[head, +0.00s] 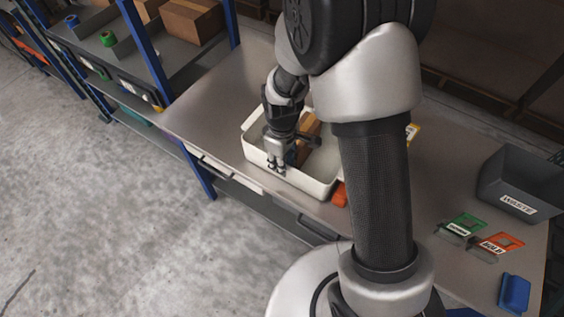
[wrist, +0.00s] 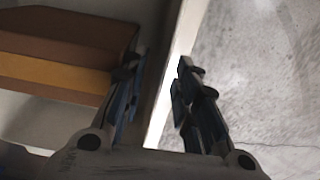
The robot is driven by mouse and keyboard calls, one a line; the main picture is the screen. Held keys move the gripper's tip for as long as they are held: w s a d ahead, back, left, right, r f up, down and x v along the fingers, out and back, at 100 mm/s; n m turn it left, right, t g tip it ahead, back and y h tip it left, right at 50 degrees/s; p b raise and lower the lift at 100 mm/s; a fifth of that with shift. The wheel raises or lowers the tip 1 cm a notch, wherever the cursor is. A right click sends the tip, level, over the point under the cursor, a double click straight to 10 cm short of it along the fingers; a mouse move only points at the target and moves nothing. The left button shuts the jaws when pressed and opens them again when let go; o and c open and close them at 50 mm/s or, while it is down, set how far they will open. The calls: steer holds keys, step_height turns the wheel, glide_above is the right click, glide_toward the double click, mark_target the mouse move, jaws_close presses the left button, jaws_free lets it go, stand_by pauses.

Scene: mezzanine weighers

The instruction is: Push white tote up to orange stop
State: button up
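The white tote (head: 304,181) sits on the grey bench near its front edge, with a brown carton (head: 309,127) inside. The orange stop (head: 340,194) is just right of the tote's front right corner; I cannot tell whether they touch. My gripper (head: 277,167) points down at the tote's front wall. In the wrist view, my gripper (wrist: 160,68) has its fingers apart, one on each side of the tote's pale rim (wrist: 184,48). The carton (wrist: 60,55) is on the inner side. Contact with the wall is not clear. My arm hides the tote's right end.
A grey waste bin (head: 518,182) stands at the right of the bench. Green (head: 467,224) and orange (head: 502,243) cards and a blue item (head: 514,293) lie in front of it. A blue-post shelf (head: 150,50) stands at the left. The bench left of the tote is clear.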

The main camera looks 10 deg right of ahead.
step_height(320, 180, up, 11)
stand_by(0.3)
stand_by(0.5)
